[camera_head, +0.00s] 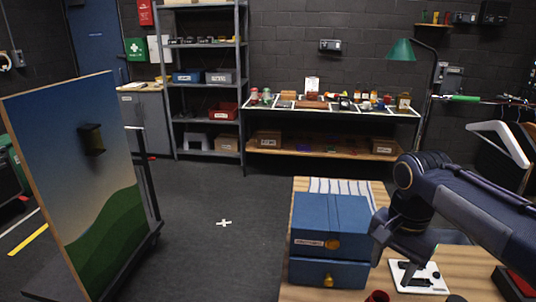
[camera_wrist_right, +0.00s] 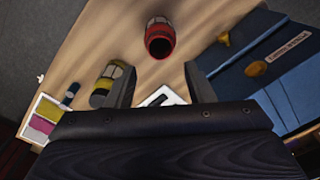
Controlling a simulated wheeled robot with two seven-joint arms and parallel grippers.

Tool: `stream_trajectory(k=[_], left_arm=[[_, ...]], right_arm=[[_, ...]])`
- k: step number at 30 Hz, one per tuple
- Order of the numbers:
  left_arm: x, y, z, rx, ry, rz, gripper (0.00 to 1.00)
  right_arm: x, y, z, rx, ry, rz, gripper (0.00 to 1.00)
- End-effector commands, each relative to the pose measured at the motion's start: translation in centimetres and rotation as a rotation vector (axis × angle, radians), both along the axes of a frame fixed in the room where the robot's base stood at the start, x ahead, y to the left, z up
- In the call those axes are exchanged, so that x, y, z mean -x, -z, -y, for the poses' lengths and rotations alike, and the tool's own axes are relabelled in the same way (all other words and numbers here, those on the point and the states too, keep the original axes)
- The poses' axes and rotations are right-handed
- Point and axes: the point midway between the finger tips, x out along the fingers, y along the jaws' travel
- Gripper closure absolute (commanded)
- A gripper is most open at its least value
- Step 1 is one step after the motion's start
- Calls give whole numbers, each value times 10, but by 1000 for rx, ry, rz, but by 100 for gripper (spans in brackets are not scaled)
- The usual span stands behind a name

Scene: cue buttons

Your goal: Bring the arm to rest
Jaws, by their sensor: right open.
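My right arm (camera_head: 480,205) comes in from the right over the wooden table. My right gripper (camera_head: 385,240) hangs beside the blue two-drawer box (camera_head: 318,238), at its right side. In the right wrist view the two fingers stand apart, and the right gripper (camera_wrist_right: 161,88) is open with nothing held between them. A white plate with dark parts (camera_head: 420,277) lies on the table near the gripper; in the wrist view it shows partly between the fingers (camera_wrist_right: 160,97). My left gripper is not in view.
A red can (camera_wrist_right: 159,38) and a yellow can (camera_wrist_right: 106,84) stand on the wooden table (camera_wrist_right: 110,35). A striped sheet (camera_head: 342,186) lies behind the box. A painted board (camera_head: 75,190) stands left. Shelves (camera_head: 208,95) line the back. The floor between is clear.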

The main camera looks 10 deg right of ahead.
Motion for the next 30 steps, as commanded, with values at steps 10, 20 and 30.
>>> stream_trajectory(k=[10, 20, 30], left_arm=[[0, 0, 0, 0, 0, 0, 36], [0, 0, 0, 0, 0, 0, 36], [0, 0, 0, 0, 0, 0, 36]], right_arm=[[87, 40, -58, -114, -525, 335, 52], [127, 81, -99, -90, -814, 591, 52], [128, 83, -100, -87, -826, 598, 52]])
